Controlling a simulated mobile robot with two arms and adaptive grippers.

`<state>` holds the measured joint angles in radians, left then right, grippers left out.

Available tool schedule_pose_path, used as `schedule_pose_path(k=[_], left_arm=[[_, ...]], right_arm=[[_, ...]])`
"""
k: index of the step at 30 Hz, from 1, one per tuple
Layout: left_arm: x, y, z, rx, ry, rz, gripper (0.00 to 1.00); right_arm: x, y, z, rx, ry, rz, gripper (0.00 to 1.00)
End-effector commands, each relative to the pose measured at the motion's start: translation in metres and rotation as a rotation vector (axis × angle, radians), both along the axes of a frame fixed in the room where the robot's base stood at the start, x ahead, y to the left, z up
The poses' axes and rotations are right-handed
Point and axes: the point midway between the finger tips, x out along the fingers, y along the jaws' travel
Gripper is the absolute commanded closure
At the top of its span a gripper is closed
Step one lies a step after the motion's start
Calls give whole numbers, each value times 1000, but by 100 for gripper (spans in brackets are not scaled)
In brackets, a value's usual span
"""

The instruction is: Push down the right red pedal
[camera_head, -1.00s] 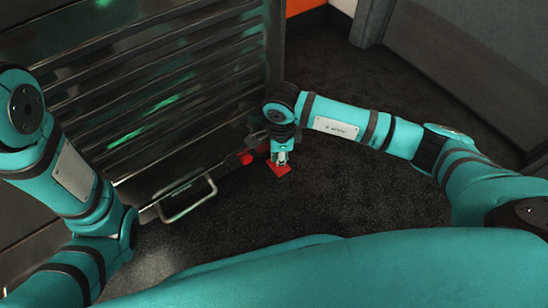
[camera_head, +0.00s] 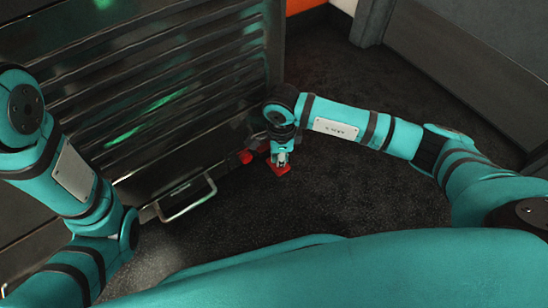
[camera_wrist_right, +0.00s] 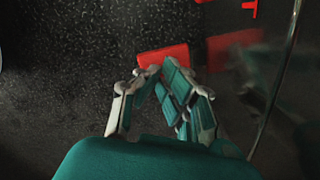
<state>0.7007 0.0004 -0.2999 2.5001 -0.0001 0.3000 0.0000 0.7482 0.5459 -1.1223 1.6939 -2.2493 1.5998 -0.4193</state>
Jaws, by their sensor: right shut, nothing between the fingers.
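The right red pedal (camera_head: 284,172) is low at the corner of the metal cabinet, near the dark floor. My right gripper (camera_head: 281,161) points down at it, with its shut, empty fingertips at the pedal's top and hiding part of it. In the right wrist view the fingers (camera_wrist_right: 154,70) come together at the edge of the red pedal (camera_wrist_right: 163,55). I cannot tell how far the pedal is pressed. Another red pedal (camera_head: 246,156) shows just to the left in the head view. My left gripper is out of view.
The metal cabinet (camera_head: 190,62) with its ribbed front fills the left and back. A metal handle (camera_head: 190,203) sticks out low on it, left of the pedals. Dark floor (camera_head: 350,195) to the right is clear up to a grey wall unit (camera_head: 460,70).

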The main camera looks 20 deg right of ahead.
Motion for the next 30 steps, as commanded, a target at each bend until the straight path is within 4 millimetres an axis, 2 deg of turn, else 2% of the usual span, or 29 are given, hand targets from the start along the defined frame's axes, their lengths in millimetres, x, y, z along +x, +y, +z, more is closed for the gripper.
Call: schedule_pose_path(k=[26,30], left_arm=[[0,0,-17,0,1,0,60],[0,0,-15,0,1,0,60]], right_arm=[[0,0,-28,-1,0,0,100],[0,0,-26,0,0,0,100]])
